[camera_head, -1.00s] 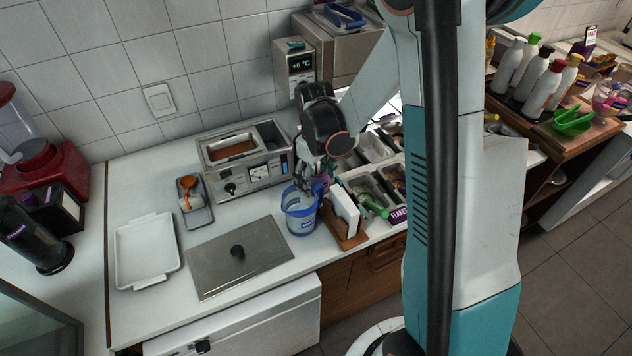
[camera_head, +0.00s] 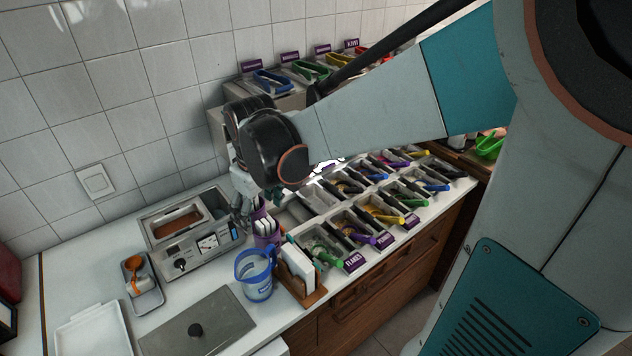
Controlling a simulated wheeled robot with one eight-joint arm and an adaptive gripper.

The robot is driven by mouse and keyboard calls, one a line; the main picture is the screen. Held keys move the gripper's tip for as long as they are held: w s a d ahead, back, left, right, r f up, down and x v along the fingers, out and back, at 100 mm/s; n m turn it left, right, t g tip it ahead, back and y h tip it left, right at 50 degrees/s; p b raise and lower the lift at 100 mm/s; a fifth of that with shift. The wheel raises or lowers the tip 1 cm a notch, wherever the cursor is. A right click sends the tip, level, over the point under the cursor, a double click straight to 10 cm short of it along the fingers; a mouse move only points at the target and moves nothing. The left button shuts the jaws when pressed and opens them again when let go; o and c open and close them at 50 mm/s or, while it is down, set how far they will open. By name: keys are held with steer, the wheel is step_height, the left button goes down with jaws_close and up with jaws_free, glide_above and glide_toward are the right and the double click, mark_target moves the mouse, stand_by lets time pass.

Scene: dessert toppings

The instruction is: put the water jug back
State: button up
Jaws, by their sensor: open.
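My gripper (camera_head: 243,222) is open and points down behind the jug, close to the purple cup (camera_head: 264,228) and the warmer's right end. It is apart from the jug and holds nothing that I can see. My wrist hides part of the counter behind it.
A metal warmer (camera_head: 215,241) stands behind the jug. A wooden napkin holder (camera_head: 311,296) is close on its right, and a grey lid (camera_head: 222,318) on its left. Topping trays with coloured tongs (camera_head: 385,219) fill the right. A white tray (camera_head: 95,335) lies at the left.

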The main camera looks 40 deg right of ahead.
steer(key=s+a+r+m+t, duration=0.1)
steer(key=s+a+r+t, duration=0.1)
steer(key=s, duration=0.4)
steer(key=s+a+r+m+t, duration=0.2)
steer(key=s+r+t, duration=0.1)
steer(key=s, duration=0.4)
steer(key=shift+r, duration=0.65)
